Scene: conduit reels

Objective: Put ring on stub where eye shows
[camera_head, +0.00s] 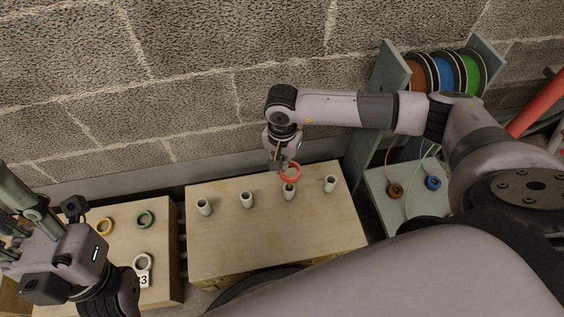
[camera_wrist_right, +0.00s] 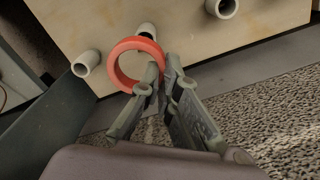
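My right gripper (camera_head: 284,165) is shut on the rim of a red-orange ring (camera_head: 291,179). In the right wrist view the ring (camera_wrist_right: 114,70) hangs tilted from the fingertips (camera_wrist_right: 162,72). Several pale upright stubs stand in a row on a wooden block (camera_head: 270,240). The ring is at the top of the third stub from the left (camera_head: 289,194); I cannot tell whether it is around it. In the right wrist view that stub (camera_wrist_right: 147,29) shows just behind the ring. No eye mark is legible. My left gripper (camera_head: 15,205) is empty, its fingers apart, partly cut off.
The other stubs (camera_head: 204,207), (camera_head: 247,200) and (camera_head: 330,184) are bare. Coloured reels (camera_head: 445,72) stand at back right. A block wall is close behind.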

